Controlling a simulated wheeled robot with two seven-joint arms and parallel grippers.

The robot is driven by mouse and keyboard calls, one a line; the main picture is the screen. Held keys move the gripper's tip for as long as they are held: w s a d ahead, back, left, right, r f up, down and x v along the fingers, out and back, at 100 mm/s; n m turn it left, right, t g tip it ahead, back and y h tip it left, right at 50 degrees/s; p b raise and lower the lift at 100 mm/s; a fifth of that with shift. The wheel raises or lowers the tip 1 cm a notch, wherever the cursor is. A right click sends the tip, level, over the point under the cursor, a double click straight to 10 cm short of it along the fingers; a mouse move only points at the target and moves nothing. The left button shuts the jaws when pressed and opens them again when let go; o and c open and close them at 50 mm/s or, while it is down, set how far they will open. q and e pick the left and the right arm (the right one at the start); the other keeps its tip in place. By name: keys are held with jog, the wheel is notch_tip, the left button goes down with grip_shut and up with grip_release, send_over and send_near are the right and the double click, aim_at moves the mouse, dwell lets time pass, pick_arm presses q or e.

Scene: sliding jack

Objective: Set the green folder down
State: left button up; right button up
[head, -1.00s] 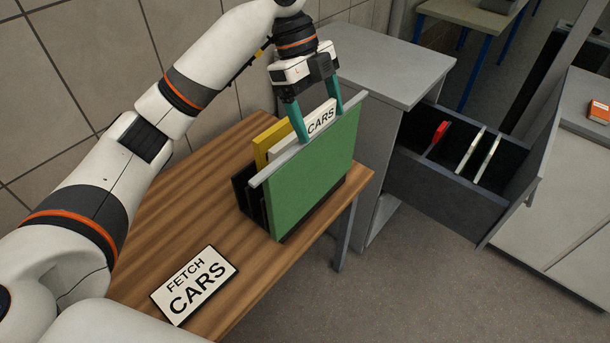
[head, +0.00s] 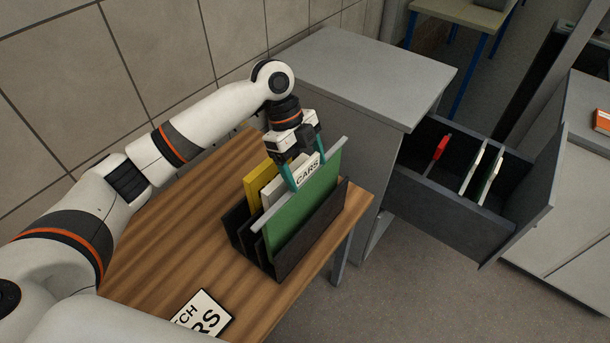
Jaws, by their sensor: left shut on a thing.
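The green folder (head: 306,207) stands upright in the front slot of a dark rack (head: 318,233) on the wooden table. Its lower part is hidden behind the rack's front wall. A white tab reading CARS (head: 308,171) stands at its top edge. My left gripper (head: 304,176) comes from above with its teal fingers at the tab and is shut on the folder. A yellow folder (head: 258,180) and a pale folder (head: 274,187) stand behind it in the rack. My right gripper is not in view.
Right of the table, a grey cabinet (head: 370,75) has an open drawer (head: 450,205) holding a red-tabbed divider and pale folders. The table left of the rack is clear.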

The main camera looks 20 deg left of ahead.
aim_at(305, 180)
pick_arm(q)
jog(key=shift+f, duration=0.25)
jog(key=shift+d+f, duration=0.1)
jog(key=shift+f, duration=0.1)
notch_tip(305, 180, down, 3)
jog(key=shift+f+p, duration=0.1)
jog(key=shift+p, duration=0.4)
jog(key=shift+f, duration=0.2)
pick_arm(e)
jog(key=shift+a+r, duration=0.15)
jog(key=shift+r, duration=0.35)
pick_arm(q)
jog(key=o, duration=1.4)
jog(key=shift+c, duration=0.2)
jog(key=shift+r, duration=0.1)
jog(key=b+v, duration=0.3)
jog(key=v, duration=0.9)
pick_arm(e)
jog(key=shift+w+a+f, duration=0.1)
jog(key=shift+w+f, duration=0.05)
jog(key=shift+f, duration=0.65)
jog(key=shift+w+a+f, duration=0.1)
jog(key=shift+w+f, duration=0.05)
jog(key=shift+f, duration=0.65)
